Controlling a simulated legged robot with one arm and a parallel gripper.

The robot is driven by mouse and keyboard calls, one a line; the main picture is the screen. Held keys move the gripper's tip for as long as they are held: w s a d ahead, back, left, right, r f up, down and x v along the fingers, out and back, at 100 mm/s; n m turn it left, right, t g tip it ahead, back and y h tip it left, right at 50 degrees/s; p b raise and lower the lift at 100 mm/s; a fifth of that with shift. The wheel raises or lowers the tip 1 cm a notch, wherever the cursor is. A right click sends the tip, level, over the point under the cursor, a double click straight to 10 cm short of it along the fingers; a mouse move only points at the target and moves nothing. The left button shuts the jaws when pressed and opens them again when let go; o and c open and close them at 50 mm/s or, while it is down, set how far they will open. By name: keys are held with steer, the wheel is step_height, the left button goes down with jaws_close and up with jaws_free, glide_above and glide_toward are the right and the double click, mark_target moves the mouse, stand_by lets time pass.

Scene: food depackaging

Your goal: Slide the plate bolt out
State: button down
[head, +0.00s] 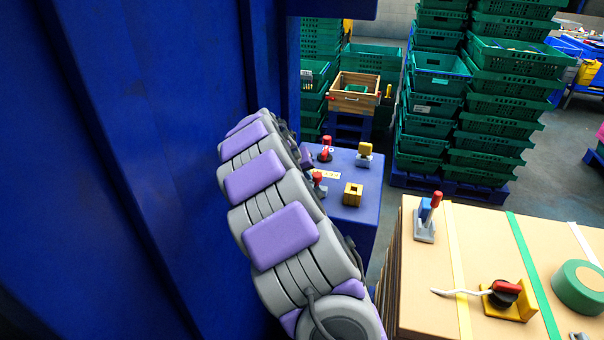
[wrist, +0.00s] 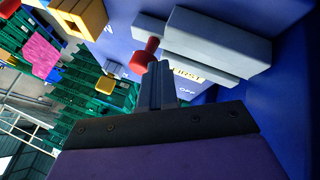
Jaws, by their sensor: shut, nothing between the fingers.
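In the wrist view, a grey bar fitting (wrist: 215,42) lies on a blue surface, with a red knob (wrist: 146,56) at its left side. It looks like the plate bolt, though I cannot be sure. My gripper (wrist: 157,68) is shut and empty, its grey fingertips right by the red knob; I cannot tell whether they touch. In the head view, my arm reaches to the blue table (head: 345,215) and mostly hides the gripper. Two red-handled fittings stand there, one nearer (head: 318,178) and one farther (head: 326,146).
A yellow block (head: 352,194) and a yellow-topped fitting (head: 364,151) stand on the blue table. A blue wall (head: 130,150) runs close along my arm's left. Cardboard (head: 420,290) with a red-handled lever (head: 430,207) is at right. Green crates (head: 500,100) stand behind.

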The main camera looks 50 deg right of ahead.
steer(key=s+d, duration=0.1)
steer(key=s, duration=0.1)
steer(key=s+d+p, duration=0.1)
steer(key=s, duration=0.1)
steer(key=shift+d, duration=0.1)
steer(key=shift+a+r, duration=0.2)
steer(key=shift+r, duration=0.25)
steer(key=p, duration=0.2)
glide_toward(320, 176)
steer(key=shift+s+a+r, duration=0.25)
steer(key=shift+a+r, duration=0.15)
steer(key=shift+a, duration=0.1)
steer(key=shift+s+a+r, duration=0.3)
steer(key=shift+a+r, duration=0.1)
steer(key=shift+a, duration=0.1)
